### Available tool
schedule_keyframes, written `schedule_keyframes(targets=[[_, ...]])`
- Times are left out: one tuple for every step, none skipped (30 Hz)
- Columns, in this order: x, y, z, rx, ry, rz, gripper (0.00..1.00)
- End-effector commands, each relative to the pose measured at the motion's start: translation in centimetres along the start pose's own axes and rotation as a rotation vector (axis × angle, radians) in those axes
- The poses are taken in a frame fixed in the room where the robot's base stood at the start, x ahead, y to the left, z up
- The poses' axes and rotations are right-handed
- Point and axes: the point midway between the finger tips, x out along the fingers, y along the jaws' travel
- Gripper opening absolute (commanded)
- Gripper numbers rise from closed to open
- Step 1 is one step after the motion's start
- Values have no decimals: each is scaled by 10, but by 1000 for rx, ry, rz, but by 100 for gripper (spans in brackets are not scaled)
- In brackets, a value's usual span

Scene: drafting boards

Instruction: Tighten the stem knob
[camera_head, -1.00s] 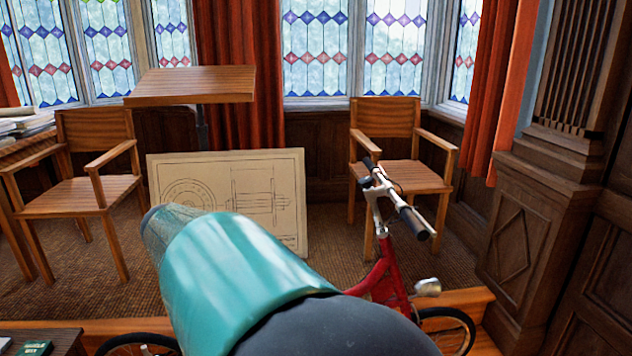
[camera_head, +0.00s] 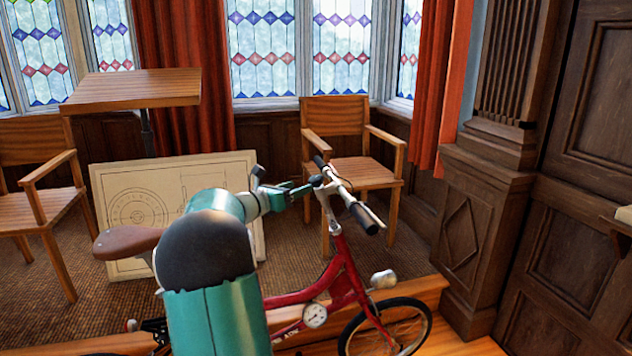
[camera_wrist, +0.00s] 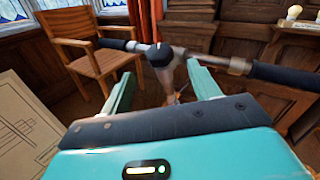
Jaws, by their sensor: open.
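The red bicycle (camera_head: 345,275) stands with its handlebar (camera_head: 348,203) at the upper right of my arm in the head view. In the wrist view the black stem knob (camera_wrist: 160,54) sits on top of the stem, at the middle of the handlebar (camera_wrist: 216,62). My gripper (camera_wrist: 161,70) is open, with one teal finger on each side of the knob as seen from the wrist. I cannot tell whether either finger touches it. In the head view my gripper (camera_head: 309,185) is at the stem, and the knob is too small there to make out clearly.
A wooden armchair (camera_head: 352,150) stands behind the handlebar. A drawing board (camera_head: 115,180) leans behind my arm, below a tilted tabletop (camera_head: 135,87). A dark wood pillar (camera_head: 475,210) is to the right. The bicycle saddle (camera_head: 128,241) is left of my arm.

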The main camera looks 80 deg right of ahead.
Motion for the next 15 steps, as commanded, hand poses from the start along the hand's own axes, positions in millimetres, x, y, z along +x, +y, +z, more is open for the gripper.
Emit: schedule_keyframes(targets=[[11, 0, -1, 0, 0, -3, 61], [17, 0, -1, 1, 0, -2, 61], [25, 0, -1, 1, 1, -1, 61], [31, 0, -1, 1, 1, -2, 61], [37, 0, -1, 1, 1, -3, 61], [44, 0, -1, 1, 1, -2, 61], [50, 0, -1, 1, 1, -1, 61], [55, 0, -1, 1, 1, -1, 61], [62, 0, -1, 1, 1, -1, 61], [66, 0, 0, 2, 0, 0, 61], [71, 0, -1, 1, 1, 0, 61], [76, 1, -1, 2, 1, 1, 61], [78, 1, 0, 2, 1, 1, 61], [80, 1, 0, 2, 1, 1, 61], [83, 1, 0, 2, 1, 1, 61]])
